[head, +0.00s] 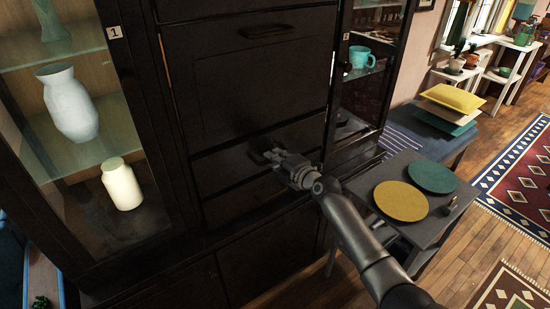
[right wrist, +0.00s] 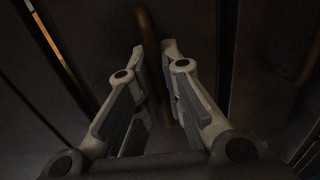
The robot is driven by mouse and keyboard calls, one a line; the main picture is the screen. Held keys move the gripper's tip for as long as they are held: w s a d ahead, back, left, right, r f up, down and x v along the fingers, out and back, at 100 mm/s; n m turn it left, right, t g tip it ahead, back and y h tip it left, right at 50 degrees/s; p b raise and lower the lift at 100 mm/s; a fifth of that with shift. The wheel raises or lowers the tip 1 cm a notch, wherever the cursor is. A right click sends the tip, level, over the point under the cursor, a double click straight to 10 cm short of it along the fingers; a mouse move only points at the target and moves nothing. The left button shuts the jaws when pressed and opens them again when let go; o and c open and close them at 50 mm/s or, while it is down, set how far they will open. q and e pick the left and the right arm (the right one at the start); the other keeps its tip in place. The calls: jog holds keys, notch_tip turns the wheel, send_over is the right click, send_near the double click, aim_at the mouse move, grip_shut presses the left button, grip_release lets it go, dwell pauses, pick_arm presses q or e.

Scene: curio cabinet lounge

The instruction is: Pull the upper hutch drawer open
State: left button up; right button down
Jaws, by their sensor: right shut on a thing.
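The dark hutch (head: 245,82) fills the middle of the head view. The upper drawer (head: 218,170) is the higher of two dark drawer fronts below a large panel. It looks about flush; a small opening is hard to judge in the dim light. My right gripper (head: 268,157) is at this drawer's front, with its fingers closed around the brownish handle. In the right wrist view the handle (right wrist: 148,35) runs between the fingertips of my right gripper (right wrist: 155,55), which hide part of it. My left gripper is not in view.
Glass cabinets flank the drawers; the left one holds a white vase (head: 69,103) and a cream jar (head: 122,184), the right one a teal mug (head: 361,58). A small dark table with a yellow plate (head: 401,200) and a green plate (head: 432,177) stands close beside my right arm.

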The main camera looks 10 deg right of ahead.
jog(key=f+p+v, duration=0.2)
jog(key=v, duration=0.9)
jog(key=f+p+v, duration=0.2)
jog(key=p+v, duration=0.1)
jog(key=v, duration=0.8)
jog(key=shift+s+d, duration=0.2)
jog(key=shift+s, duration=0.25)
jog(key=shift+f, duration=0.15)
jog(key=c, duration=1.5)
grip_release()
jog(key=shift+v, duration=6.05)
